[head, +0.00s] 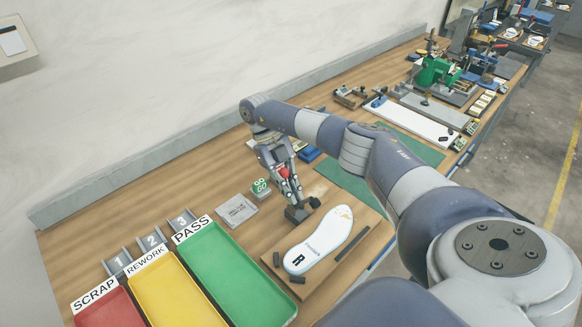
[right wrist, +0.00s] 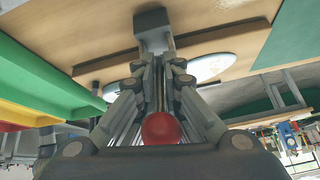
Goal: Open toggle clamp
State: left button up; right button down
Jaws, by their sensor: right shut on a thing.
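The toggle clamp (head: 299,214) is a dark metal block with a red ball knob (head: 284,174) above it, at the far end of the white insole (head: 318,242). My right gripper (head: 290,192) reaches down over the clamp and is shut on its handle. In the right wrist view the red knob (right wrist: 160,128) sits between the finger linkages, near the palm, and the clamp base (right wrist: 153,32) shows beyond the fingertips. The fingers hide most of the lever, so its exact angle is unclear. My left gripper is not in view.
The insole lies on a wooden board with small dark stops (head: 297,279). Red, yellow and green trays (head: 240,278) stand at the left. A grey plate (head: 237,210) and a green-topped block (head: 261,187) are close to the gripper. Several fixtures and tools crowd the bench's far end.

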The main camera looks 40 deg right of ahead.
jog(key=shift+s+a+f, duration=0.1)
jog(key=shift+s+f, duration=0.05)
jog(key=shift+f, duration=0.1)
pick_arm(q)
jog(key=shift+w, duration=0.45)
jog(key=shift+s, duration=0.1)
pick_arm(e)
jog(key=c, duration=1.8)
grip_release()
jog(key=shift+o, duration=0.2)
jog(key=shift+r, duration=0.2)
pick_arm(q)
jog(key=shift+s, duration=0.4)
pick_arm(e)
jog(key=v, duration=1.2)
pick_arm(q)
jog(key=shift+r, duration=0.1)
